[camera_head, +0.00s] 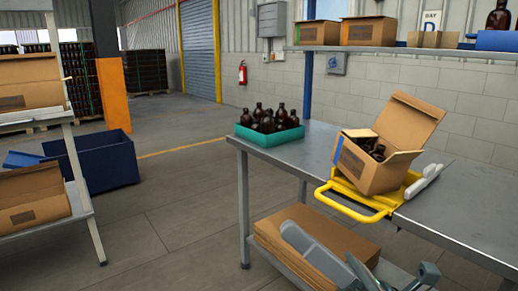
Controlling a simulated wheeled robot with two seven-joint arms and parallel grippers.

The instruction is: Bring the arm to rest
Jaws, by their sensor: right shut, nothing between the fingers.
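My right gripper (293,231) shows at the bottom of the head view, in front of the table's lower shelf. Its grey fingers are shut with nothing between them, and they point up and to the left. It is apart from the bottles and the open box. My left gripper is not in view. Several amber bottles (268,122) stand in a teal tray (262,139) on the metal table (322,142). An open cardboard box (370,174) with dark bottles inside sits tilted on a yellow frame (352,207) on the table.
White pieces (422,183) lie beside the box. Flat cardboard (310,232) lies on the lower shelf. A shelf (400,48) above the table holds boxes and a bottle. At left are a rack with boxes (30,195) and a blue bin (105,163). The floor between is clear.

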